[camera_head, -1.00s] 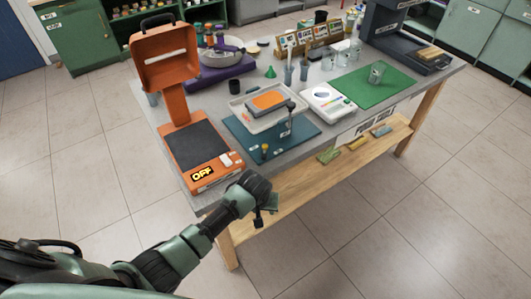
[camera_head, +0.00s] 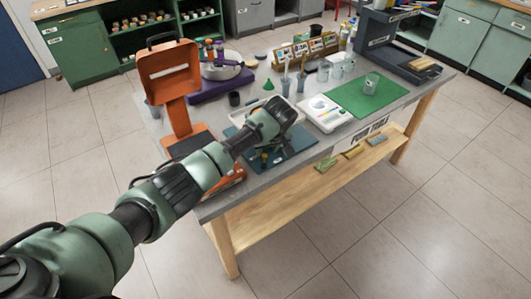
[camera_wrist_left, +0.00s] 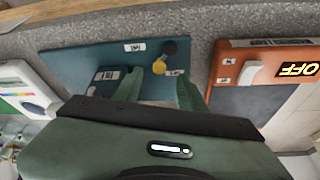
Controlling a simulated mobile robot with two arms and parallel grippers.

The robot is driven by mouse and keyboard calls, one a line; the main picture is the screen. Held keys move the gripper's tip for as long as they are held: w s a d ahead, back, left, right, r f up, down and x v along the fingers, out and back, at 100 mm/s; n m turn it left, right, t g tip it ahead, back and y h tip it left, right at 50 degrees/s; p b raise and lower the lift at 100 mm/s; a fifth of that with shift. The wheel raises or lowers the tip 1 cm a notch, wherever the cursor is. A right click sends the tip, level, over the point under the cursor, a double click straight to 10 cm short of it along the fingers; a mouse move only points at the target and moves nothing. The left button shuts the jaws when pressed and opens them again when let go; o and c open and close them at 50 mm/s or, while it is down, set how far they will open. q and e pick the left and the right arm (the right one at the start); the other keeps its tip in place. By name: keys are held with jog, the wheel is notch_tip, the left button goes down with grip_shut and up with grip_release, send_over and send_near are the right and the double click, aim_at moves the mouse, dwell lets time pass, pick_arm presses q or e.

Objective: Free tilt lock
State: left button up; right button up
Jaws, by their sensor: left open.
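A tilting stand with a blue base plate (camera_head: 305,152) sits near the table's front edge; its pale tray (camera_head: 240,119) is mostly hidden behind my arm. A small yellow knob (camera_head: 264,156) stands at the front of the base. In the left wrist view the blue base (camera_wrist_left: 75,65) carries the yellow knob (camera_wrist_left: 159,67) with a dark knob beside it and small white labels. My left gripper (camera_wrist_left: 158,93) is open over the base, its green fingers apart, with the yellow knob beyond and between them. Contact cannot be told. My right gripper is not in view.
An orange machine (camera_head: 168,75) with an OFF label (camera_wrist_left: 297,69) stands left of the stand. A white device with a coloured panel (camera_head: 325,113) and a green mat (camera_head: 365,97) with a glass jar (camera_head: 371,83) lie to the right. A wooden shelf (camera_head: 280,205) runs below.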

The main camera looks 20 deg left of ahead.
aim_at(265, 155)
pick_arm(q)
jog(key=shift+x, duration=2.05)
jog(key=shift+c, duration=0.3)
grip_shut()
